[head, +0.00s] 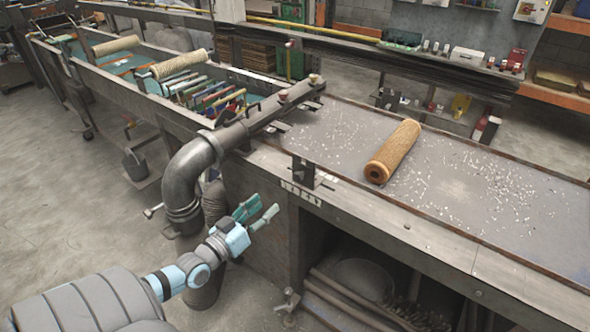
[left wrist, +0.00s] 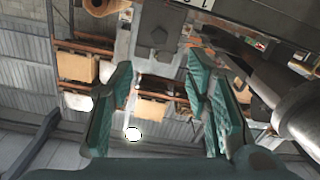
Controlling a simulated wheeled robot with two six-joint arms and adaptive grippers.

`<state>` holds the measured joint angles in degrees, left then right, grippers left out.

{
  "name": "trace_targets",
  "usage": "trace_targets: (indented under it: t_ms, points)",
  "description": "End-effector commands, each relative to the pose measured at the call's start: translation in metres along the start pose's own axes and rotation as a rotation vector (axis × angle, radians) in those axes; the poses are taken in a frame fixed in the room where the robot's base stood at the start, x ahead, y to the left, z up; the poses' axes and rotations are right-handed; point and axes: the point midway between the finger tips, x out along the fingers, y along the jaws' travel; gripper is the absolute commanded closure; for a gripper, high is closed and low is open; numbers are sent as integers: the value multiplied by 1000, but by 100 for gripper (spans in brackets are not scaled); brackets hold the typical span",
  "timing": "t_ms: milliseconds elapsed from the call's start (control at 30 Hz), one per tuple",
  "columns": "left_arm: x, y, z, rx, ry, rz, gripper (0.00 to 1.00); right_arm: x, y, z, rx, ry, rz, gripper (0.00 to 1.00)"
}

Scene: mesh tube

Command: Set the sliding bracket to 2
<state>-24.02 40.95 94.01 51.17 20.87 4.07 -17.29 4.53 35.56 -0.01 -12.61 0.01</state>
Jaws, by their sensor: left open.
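The sliding bracket (head: 303,172) is a small dark upright block on the front edge of the bench. A pale strip with markings (head: 300,193) runs along the edge just below it; its numbers are too small to read here. In the left wrist view a dark grey block, apparently the bracket (left wrist: 158,38), shows beyond the fingertips, with part of a white numbered strip (left wrist: 198,3) at the top. My left gripper (head: 261,211) has green fingers spread apart, empty, in front of the bench and below the bracket. Its open fingers also frame the left wrist view (left wrist: 158,76). My right gripper is not visible.
A thick grey elbow pipe (head: 190,175) stands left of my left gripper. A brown mesh roll (head: 394,152) lies on the bench top (head: 455,185), behind and right of the bracket. Below the bench is an open shelf with a round container (head: 362,277). Floor space is free at left.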

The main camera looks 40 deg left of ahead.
Motion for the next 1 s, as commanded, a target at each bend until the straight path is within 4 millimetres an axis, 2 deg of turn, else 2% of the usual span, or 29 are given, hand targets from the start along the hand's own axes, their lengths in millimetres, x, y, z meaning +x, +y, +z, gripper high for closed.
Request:
trace_targets:
  t_ms: [167, 400, 533, 700, 967, 1000]
  points:
    - [28, 1, -2, -10, 17, 6, 56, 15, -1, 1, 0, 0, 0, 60]
    - [98, -2, 5, -9, 17, 4, 56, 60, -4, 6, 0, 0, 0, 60]
    - [125, -1, 4, -8, 13, 5, 56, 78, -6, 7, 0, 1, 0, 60]
    - [141, -1, 0, -8, 9, 0, 56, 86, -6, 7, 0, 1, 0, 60]
    - [142, 0, -3, -7, 8, 1, 56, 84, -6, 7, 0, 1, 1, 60]
    - [142, 0, -3, -7, 8, 1, 62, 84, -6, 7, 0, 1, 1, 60]
